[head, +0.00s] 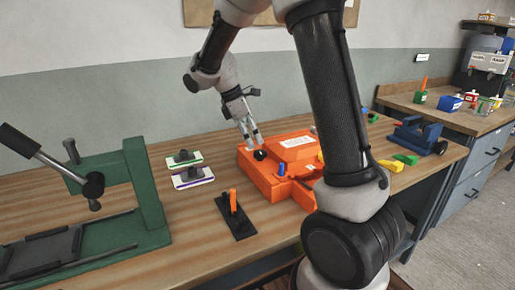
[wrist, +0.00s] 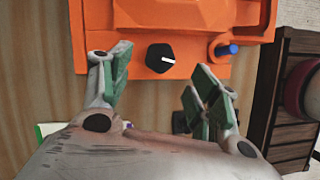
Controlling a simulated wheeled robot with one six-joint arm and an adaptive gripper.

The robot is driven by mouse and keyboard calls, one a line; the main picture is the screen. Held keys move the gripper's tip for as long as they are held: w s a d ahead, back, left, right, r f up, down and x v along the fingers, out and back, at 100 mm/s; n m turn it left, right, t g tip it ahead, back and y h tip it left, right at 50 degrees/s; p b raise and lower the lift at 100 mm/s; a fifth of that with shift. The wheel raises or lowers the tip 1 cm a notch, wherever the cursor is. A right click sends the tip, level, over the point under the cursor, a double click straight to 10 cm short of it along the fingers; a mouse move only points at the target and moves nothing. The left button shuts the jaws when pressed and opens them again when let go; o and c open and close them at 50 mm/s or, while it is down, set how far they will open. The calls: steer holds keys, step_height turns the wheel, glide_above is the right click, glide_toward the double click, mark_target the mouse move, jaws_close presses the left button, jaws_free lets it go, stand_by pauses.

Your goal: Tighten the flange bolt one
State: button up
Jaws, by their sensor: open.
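An orange mould (head: 290,146) stands on the wooden bench and fills the top of the wrist view (wrist: 180,22). On its near flange sits a black knob-like bolt head (head: 260,155) with a white mark, also in the wrist view (wrist: 160,58). A blue pin or bolt (head: 281,169) stands to its right, also in the wrist view (wrist: 227,50). No label shows which is flange bolt one. My gripper (head: 251,140) is open and empty above the black head. In the wrist view its green-padded fingers (wrist: 160,72) lie to either side of the head, apart from it.
A black base with an orange upright handle (head: 233,214) stands in front of the mould. Two light blocks with dark handles (head: 190,170) lie left. A green press frame (head: 150,195) stands far left. A blue vise-like fixture (head: 416,137) is at right. Bare bench lies between them.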

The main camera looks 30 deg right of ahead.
mark_target(259, 150)
steer(key=x, duration=0.5)
steer(key=shift+f, duration=0.15)
steer(key=shift+c, duration=0.2)
steer(key=c, duration=1)
